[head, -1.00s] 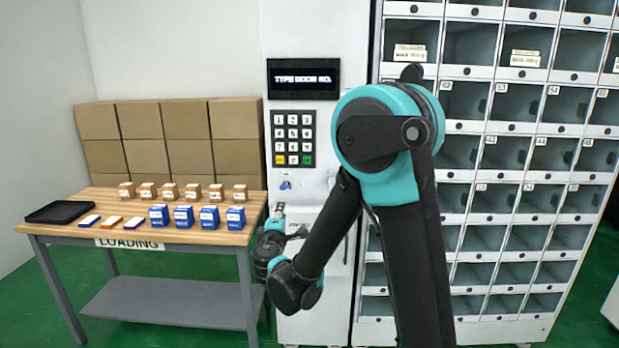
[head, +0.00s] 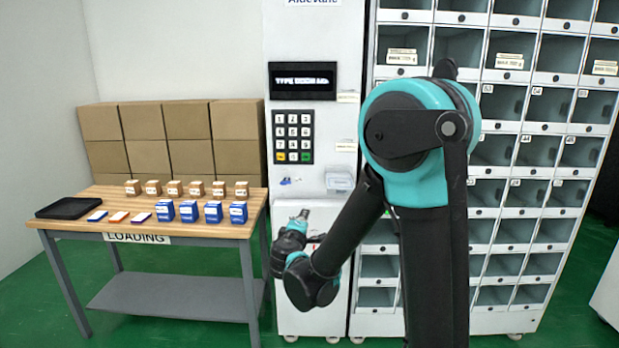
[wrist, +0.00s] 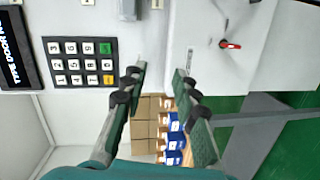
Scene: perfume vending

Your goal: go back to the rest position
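My gripper (wrist: 160,74) is open in the wrist view, with its two dark fingers apart and nothing between them. In the head view my gripper (head: 303,213) is small, in front of the white vending machine (head: 292,18) and below its keypad (head: 293,137). The wrist view is turned sideways. It shows the keypad (wrist: 80,62) left of the fingers and the blue boxes (wrist: 173,140) farther off beyond the finger gap.
A wooden table (head: 150,228) at the left holds a black tray (head: 68,208), blue boxes (head: 188,211) and small brown boxes (head: 175,188). Cardboard cartons (head: 188,125) stand behind it. A locker wall (head: 520,128) fills the right. Green floor (head: 30,290) shows at the lower left.

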